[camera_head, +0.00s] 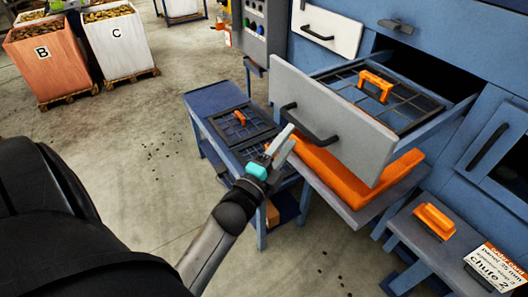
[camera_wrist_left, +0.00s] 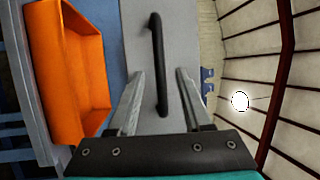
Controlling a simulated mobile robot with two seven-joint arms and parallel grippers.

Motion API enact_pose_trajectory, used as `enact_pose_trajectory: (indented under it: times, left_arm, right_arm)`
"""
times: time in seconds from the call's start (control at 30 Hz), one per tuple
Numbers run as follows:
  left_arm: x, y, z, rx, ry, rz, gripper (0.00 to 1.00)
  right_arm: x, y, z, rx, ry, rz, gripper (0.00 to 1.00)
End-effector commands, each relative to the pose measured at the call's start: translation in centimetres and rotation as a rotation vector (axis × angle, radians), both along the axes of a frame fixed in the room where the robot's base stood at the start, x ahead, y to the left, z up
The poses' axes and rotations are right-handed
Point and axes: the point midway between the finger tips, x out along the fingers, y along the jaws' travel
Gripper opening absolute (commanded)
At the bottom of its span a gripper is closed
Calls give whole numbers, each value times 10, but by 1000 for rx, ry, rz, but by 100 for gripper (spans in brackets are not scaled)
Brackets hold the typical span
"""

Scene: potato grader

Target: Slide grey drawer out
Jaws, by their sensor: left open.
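The grey drawer (camera_head: 325,122) stands well out of the blue machine, its interior open to view. It holds a dark grid screen with an orange handle (camera_head: 375,84). The drawer's black bar handle (camera_head: 312,130) is on its front face. My left gripper (camera_head: 287,143) is in front of that face, close to the handle, and open. In the left wrist view the black handle (camera_wrist_left: 157,50) appears between the two spread fingers (camera_wrist_left: 160,73), with the grey front (camera_wrist_left: 135,30) behind it. Whether a finger touches the handle I cannot tell. My right gripper is not in view.
An orange tray (camera_head: 345,178) sits under the drawer; it also shows in the left wrist view (camera_wrist_left: 65,75). A blue table (camera_head: 215,100) with another grid screen stands left. A white drawer (camera_head: 332,28) is above. Crates B (camera_head: 45,75) and C (camera_head: 120,50) stand far left. Floor between is free.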

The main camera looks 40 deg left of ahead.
Motion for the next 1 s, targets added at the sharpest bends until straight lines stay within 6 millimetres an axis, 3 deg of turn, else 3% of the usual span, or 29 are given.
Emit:
enact_pose_trajectory:
  times: [0.3,0.5,0.7,1.0]
  left_arm:
    - [-58,-3,-13,-1,3,2,50]
    - [-86,-4,-17,-1,2,2,50]
    - [-99,-5,-19,-1,1,2,50]
    - [-100,-5,-18,0,0,1,50]
  right_arm:
    - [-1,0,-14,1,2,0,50]
    - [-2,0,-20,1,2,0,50]
    - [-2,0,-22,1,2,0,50]
    - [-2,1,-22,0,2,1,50]
